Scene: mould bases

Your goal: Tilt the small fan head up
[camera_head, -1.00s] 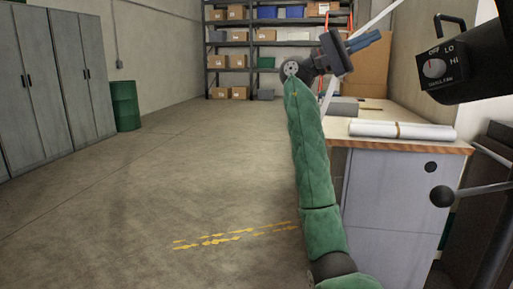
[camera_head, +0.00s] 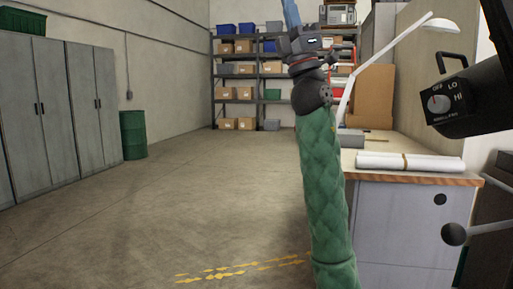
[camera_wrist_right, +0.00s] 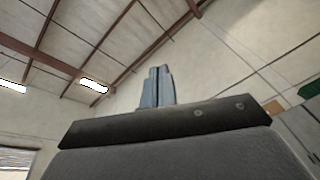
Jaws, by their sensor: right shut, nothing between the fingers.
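The fan head (camera_head: 485,95) is a black housing at the right edge of the head view, partly cut off. It has a loop handle on top and a grey dial marked OFF, LO, HI on its end. My right gripper (camera_head: 291,12) is raised on the green-sleeved arm, left of the fan head and apart from it, pointing up; its tips reach the top edge. In the right wrist view the fingers (camera_wrist_right: 157,88) are shut together with nothing between them, against the ceiling and wall. My left gripper is not in view.
A black ball knob on a rod (camera_head: 453,234) sticks out below the fan head. A workbench (camera_head: 405,230) with paper rolls (camera_head: 410,161) and a white lamp (camera_head: 395,50) stands behind my arm. Shelves, a green drum (camera_head: 133,135) and grey lockers are farther back. The floor at left is clear.

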